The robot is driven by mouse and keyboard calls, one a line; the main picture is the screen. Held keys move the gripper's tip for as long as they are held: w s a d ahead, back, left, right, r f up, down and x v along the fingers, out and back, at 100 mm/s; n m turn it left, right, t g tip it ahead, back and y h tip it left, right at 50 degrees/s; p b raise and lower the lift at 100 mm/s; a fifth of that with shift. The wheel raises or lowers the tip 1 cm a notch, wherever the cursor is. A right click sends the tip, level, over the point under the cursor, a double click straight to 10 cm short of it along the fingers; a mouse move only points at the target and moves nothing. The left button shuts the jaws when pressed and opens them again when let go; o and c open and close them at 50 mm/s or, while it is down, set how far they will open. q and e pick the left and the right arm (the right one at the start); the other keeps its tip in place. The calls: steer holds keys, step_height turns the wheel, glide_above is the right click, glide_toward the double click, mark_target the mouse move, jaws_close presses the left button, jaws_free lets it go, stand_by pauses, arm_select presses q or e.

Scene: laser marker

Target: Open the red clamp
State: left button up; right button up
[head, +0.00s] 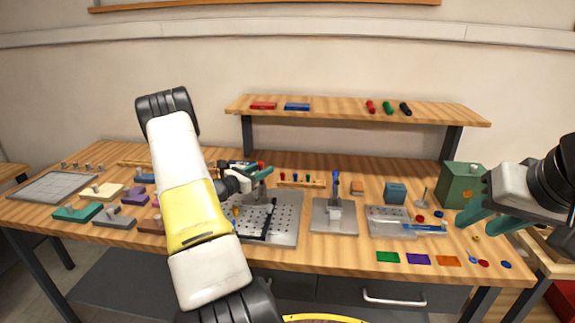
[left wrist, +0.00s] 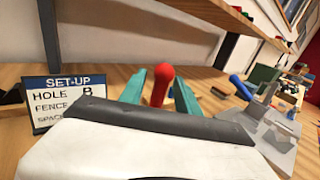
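The red clamp's rounded red handle (left wrist: 162,82) stands upright in the left wrist view, between the two teal fingers of my left gripper (left wrist: 160,95). The fingers look spread, one on each side, with small gaps by the handle. In the head view the red handle tip (head: 261,166) shows just above my left gripper (head: 258,177), over the back of the perforated metal plate (head: 285,210). The clamp's lower parts are hidden by my gripper. My right gripper (head: 487,217) is open and empty at the right, above the table's right end.
A set-up sign (left wrist: 68,98) stands left of the gripper in the left wrist view. A press-like fixture with a blue handle (head: 335,205) stands right of the plate. A shelf (head: 340,112) spans the back. A green box (head: 462,184) stands near my right gripper.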

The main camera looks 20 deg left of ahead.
arm_select(q)
steer(key=shift+x, duration=1.15)
jaws_close()
stand_by(0.6)
